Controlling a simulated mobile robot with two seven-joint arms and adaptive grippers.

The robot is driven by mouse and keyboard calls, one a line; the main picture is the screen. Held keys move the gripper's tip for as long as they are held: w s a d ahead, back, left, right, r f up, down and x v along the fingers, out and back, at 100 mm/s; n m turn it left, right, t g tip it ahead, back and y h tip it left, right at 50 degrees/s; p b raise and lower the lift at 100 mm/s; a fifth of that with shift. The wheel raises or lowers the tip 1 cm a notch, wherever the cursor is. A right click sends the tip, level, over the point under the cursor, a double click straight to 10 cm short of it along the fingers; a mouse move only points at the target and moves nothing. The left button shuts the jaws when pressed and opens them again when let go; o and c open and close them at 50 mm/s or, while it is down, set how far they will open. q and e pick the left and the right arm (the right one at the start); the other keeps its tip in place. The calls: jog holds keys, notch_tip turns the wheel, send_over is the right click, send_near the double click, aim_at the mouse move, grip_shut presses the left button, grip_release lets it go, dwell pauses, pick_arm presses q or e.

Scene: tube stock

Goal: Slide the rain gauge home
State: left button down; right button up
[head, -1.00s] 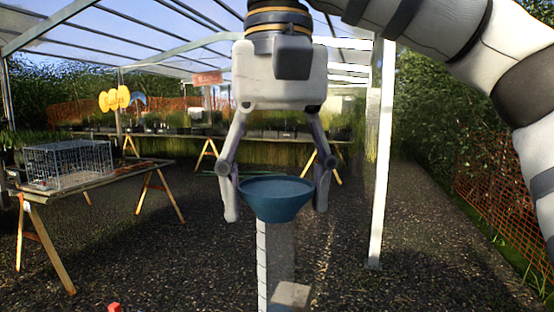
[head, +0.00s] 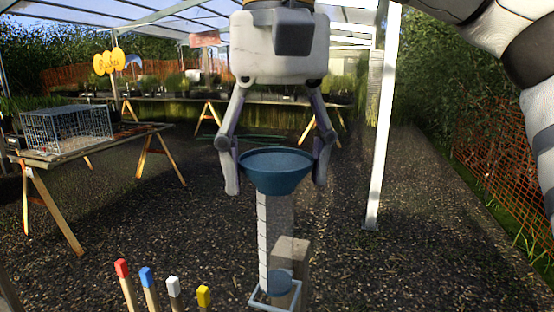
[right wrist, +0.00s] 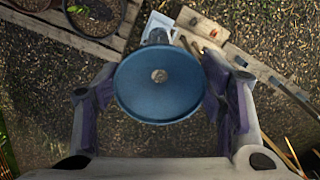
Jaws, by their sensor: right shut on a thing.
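The rain gauge has a blue funnel top (head: 275,172) and a clear graduated tube (head: 278,225) below it, roughly upright. My right gripper (head: 277,180) is shut on the funnel, a finger on each side of its rim. In the right wrist view the funnel (right wrist: 158,90) sits between the fingers. A short wooden post (head: 300,255) stands beside the tube's lower end. A pale square bracket (head: 262,302) and a round blue part (head: 280,282) are at the post. I cannot tell whether the tube's end is inside the bracket. My left gripper is not in view.
Colored-tipped stakes (head: 146,278) stand at the lower left. A wire cage (head: 68,130) sits on a trestle table (head: 100,143) at left. A white pole (head: 380,140) rises at right. Plant pots in a wooden tray (right wrist: 75,40) show in the right wrist view.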

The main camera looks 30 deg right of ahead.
aim_at(277, 250)
jog(key=shift+f, duration=1)
jog(key=shift+f, duration=1.5)
jog(key=shift+f, duration=1.5)
jog(key=shift+f, duration=1.5)
jog(key=o, duration=1.6)
